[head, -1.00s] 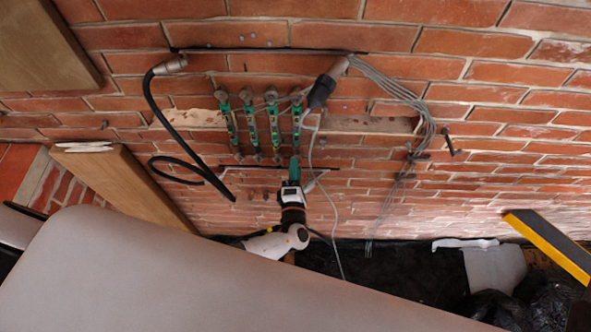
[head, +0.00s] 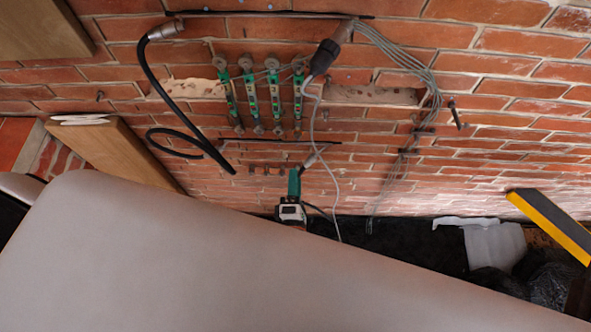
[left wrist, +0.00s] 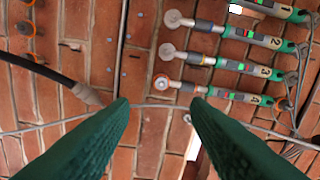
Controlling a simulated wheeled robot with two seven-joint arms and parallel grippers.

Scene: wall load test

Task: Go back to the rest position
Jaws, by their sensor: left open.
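My left gripper (head: 294,172) has green fingers and a white body. It is low in front of the brick wall, below the row of green numbered devices (head: 252,95). The numbered devices (left wrist: 232,66) also show there, at upper right, apart from the fingers. My right gripper is not in view.
A black cable (head: 152,90) loops on the wall at left, and a grey cable bundle (head: 415,72) hangs at right. A wooden board (head: 125,155) leans at left. A yellow-edged level (head: 550,225) and black plastic bags (head: 540,278) are at lower right.

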